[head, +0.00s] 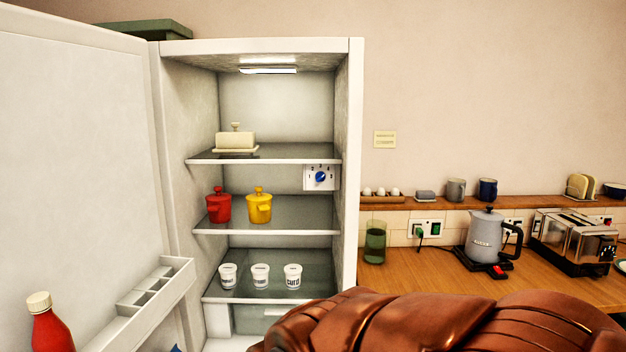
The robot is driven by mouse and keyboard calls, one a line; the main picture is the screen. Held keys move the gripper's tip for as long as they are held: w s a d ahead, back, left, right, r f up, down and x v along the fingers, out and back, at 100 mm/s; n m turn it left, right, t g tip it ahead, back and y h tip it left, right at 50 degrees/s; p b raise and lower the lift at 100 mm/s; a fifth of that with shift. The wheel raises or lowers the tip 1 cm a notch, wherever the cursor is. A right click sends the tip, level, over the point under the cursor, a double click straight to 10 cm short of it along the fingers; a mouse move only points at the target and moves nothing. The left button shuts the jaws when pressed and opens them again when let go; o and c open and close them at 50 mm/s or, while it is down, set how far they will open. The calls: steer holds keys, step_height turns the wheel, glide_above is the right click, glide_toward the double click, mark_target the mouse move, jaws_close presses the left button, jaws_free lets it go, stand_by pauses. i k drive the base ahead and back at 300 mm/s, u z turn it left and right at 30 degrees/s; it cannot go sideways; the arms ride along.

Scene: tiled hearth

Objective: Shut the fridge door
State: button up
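The fridge (355,120) stands open in the head view, its lit inside facing me. Its white door (75,150) is swung wide to the left and fills the left side of the view. A door shelf (150,300) shows on its inner face, and a red bottle (50,330) with a cream cap is at the lower left. A brown, plated part of my arm covers the bottom centre and right. My gripper is not in view, and the lower part of the fridge is partly hidden.
Fridge shelves hold a butter dish (235,141), red pot (219,207), yellow pot (259,207) and white tubs (292,277). A wooden counter (430,268) at right bears a green glass (375,243), kettle (486,238) and toaster (574,242). A green box (150,29) sits on top of the fridge.

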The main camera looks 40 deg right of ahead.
mark_target(83, 218)
steer(key=u, duration=0.55)
steer(key=k, duration=1.3)
steer(key=u, duration=0.85)
steer(key=i, duration=0.85)
steer(key=u, duration=0.95)
steer(key=i, duration=0.55)
steer(key=u, duration=0.4)
